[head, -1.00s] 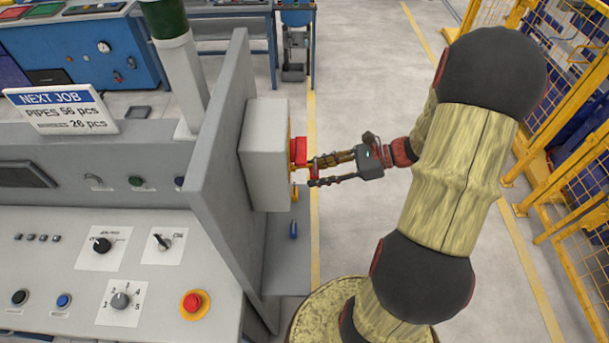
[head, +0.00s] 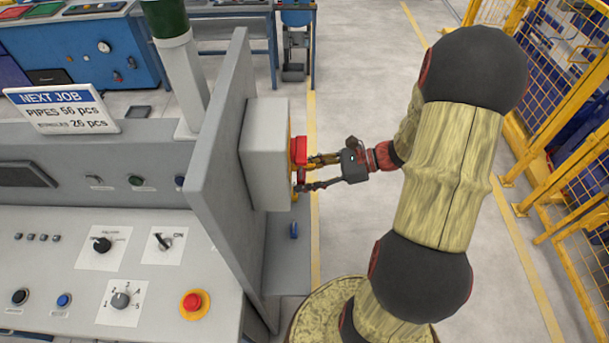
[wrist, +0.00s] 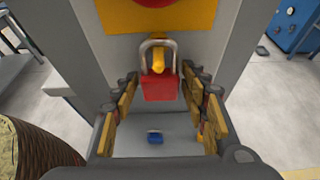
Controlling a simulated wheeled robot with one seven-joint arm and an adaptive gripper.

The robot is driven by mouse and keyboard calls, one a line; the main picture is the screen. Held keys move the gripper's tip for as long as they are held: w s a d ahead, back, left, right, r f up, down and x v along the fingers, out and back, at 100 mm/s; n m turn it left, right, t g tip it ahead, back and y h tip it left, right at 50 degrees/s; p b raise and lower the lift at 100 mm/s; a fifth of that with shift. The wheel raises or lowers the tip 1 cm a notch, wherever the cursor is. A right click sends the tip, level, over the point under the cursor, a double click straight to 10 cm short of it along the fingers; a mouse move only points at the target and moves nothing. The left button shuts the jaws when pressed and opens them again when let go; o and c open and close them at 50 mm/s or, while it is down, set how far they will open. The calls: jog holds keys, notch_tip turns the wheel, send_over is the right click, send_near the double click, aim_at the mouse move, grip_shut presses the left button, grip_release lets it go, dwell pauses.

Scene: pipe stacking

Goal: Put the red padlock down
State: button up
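The red padlock (wrist: 161,87) hangs upright in the wrist view, its grey shackle looped around a yellow peg (wrist: 158,60) below a red part on a yellow plate. My gripper (wrist: 160,84) has its two fingers spread, one on each side of the padlock body, with a small gap visible on both sides. In the head view my gripper (head: 306,173) is at the right face of the grey box (head: 265,155), by the red switch part (head: 300,148). The padlock is small and mostly hidden by the fingers there.
A blue hook (wrist: 155,137) shows below the padlock, and also in the head view (head: 293,230). A yellow hook (wrist: 200,131) is partly behind the right finger. The grey panel (head: 215,150) stands left of the box. Yellow fencing (head: 560,200) stands right, with open floor between.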

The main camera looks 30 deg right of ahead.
jog(key=shift+o, duration=0.7)
jog(key=shift+b, duration=0.35)
jog(key=p+v, duration=0.1)
jog(key=v, duration=0.6)
jog(key=shift+s+a+r, duration=0.2)
jog(key=shift+s+a, duration=0.05)
jog(key=shift+s, duration=0.05)
jog(key=shift+o, duration=0.5)
jog(key=shift+s+d+r+p, duration=0.15)
jog(key=shift+d+r+p, duration=0.05)
jog(key=shift+d+p, duration=0.1)
jog(key=p+x, duration=0.2)
jog(key=x, duration=0.5)
jog(key=shift+w+r+p, duration=0.3)
jog(key=shift+w, duration=0.05)
jog(key=shift+d, duration=0.15)
jog(key=c, duration=0.4)
